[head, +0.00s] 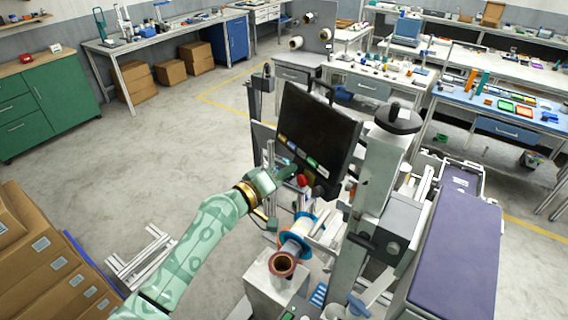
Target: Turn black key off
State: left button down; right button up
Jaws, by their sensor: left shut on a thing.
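A tilted dark control panel (318,125) stands in the middle of the head view, with a row of small coloured buttons along its lower edge and a red button (303,180) below them. My left gripper (287,171) reaches in from the left and is at the panel's lower left edge, just left of the red button. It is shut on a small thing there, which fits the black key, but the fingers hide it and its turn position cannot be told. My right gripper is not in view.
A reel with a blue rim (296,240) and a copper-coloured roll (283,264) sit below the panel. A grey machine column (384,165) stands right of the panel. Cardboard boxes (50,270) are at the lower left. The floor on the left is mostly clear.

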pick_arm(q)
jog(key=shift+r+n+y+p, duration=0.15)
jog(key=shift+n+y+p, duration=0.1)
jog(key=shift+n+p, duration=1.15)
jog(key=shift+r+n+y+p, duration=0.1)
jog(key=shift+n+y+p, duration=0.15)
jog(key=shift+n+p, duration=1.1)
jog(key=shift+n, duration=0.55)
jog(key=c, duration=1.5)
grip_release()
jog(key=shift+s+a+f+b, duration=0.1)
jog(key=shift+b, duration=0.2)
jog(key=v, duration=1.6)
jog(key=shift+a+r+b, duration=0.15)
jog(key=shift+r+b, duration=0.15)
jog(key=shift+r, duration=0.05)
